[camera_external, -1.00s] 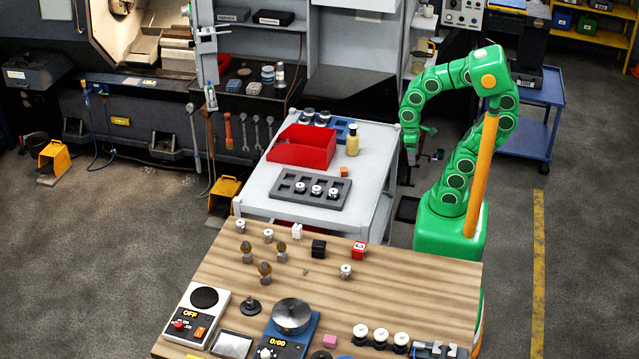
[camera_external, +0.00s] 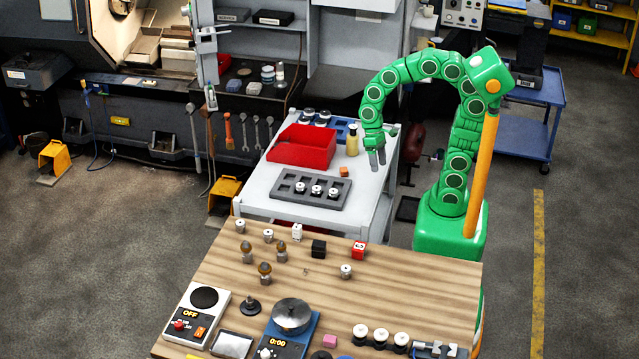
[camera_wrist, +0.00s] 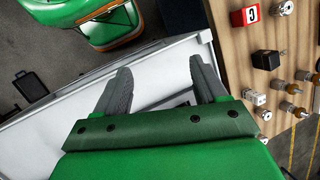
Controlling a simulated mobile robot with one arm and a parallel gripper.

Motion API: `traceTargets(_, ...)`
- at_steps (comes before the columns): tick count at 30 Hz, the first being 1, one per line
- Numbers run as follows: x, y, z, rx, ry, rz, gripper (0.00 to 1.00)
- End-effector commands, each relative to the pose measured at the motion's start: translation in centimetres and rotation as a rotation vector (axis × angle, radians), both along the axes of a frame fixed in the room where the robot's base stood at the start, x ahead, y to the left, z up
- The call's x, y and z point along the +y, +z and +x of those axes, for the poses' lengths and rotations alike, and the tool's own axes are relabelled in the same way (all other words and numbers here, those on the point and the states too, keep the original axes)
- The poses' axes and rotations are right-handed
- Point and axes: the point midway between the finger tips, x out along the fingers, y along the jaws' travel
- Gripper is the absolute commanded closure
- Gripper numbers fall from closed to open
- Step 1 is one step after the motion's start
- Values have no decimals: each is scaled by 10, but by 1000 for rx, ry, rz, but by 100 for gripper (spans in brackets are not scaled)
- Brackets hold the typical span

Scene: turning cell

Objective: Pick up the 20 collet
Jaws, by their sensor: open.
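Several small silver collets with pale tops show in the external view. Three sit in the grey slotted tray (camera_external: 284,197) on the grey cart, including a middle collet (camera_external: 316,190). Others stand on the wooden table, including a front collet (camera_external: 345,271) and a back-left collet (camera_external: 240,226). Their size markings are too small to read, so I cannot tell which is the 20. My gripper (camera_external: 377,161) is open and empty, pointing down above the cart's right side, apart from the tray. In the wrist view my gripper (camera_wrist: 160,70) has its fingers spread over the pale cart top.
A red bin (camera_external: 302,147), a yellowish bottle (camera_external: 352,140) and an orange cube (camera_external: 344,171) stand on the cart near my gripper. The wooden table (camera_external: 420,290) holds a black cube (camera_external: 318,249), a red cube (camera_external: 359,250) and scales. The cart's right strip is clear.

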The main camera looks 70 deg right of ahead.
Motion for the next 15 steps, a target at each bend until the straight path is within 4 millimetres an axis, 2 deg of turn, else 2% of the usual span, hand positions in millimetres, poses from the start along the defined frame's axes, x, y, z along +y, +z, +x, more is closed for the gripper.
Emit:
traceTargets(1,7,-2,10,15,-14,17,29)
traceTargets(15,74,-11,95,147,-174,174,29)
